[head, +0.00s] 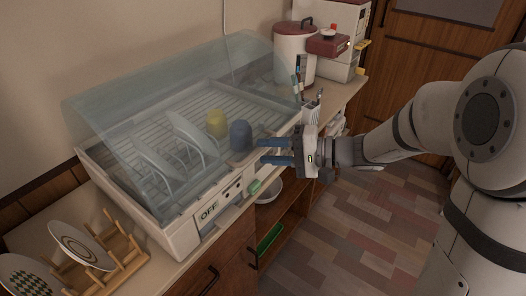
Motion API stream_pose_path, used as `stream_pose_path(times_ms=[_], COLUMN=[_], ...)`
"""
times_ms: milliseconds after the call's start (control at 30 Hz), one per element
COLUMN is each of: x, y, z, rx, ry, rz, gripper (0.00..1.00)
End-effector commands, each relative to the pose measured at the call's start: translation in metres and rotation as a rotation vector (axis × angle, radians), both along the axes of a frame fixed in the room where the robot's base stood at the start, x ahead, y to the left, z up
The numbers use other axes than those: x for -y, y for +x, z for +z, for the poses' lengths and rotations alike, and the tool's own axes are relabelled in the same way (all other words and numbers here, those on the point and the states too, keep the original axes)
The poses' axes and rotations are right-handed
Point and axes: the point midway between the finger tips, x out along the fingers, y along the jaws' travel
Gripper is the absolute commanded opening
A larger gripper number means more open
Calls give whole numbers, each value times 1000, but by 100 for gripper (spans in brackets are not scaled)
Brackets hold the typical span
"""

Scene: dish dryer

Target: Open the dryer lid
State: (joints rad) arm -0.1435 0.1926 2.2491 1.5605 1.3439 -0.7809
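The dish dryer (178,236) stands on the counter, a white base with a wire rack inside. Its clear bluish lid (130,95) is down over the rack. Plates, a yellow cup (216,123) and a blue cup (240,135) show inside through the lid. My gripper (268,151) is at the dryer's front right, its two blue fingers apart and pointing left toward the lid's front. Nothing shows between the fingers. I cannot tell whether the fingertips touch the lid or the base.
A wooden plate rack (125,257) with plates stands at the front left. A utensil holder (312,108) stands beside my gripper. A red-lidded pot (294,50) and a white appliance (345,30) are at the back. A white bowl (268,190) sits on a shelf below. The floor (365,230) is clear.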

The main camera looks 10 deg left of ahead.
Motion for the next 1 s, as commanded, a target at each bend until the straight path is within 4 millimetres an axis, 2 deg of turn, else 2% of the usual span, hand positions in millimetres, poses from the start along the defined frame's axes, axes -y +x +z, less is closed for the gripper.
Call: stream_pose_path(times_ms=[100,200,567,900,1000], x=[-17,-27,-32,-32,-32], y=[-1,-1,-1,-1,-1], z=[-3,-4,-6,-6,-6], rx=[0,0,1,1,1], ry=[-1,-1,-2,-2,-2], rz=[3,3,1,2,2], gripper=[32,32,32,4,0])
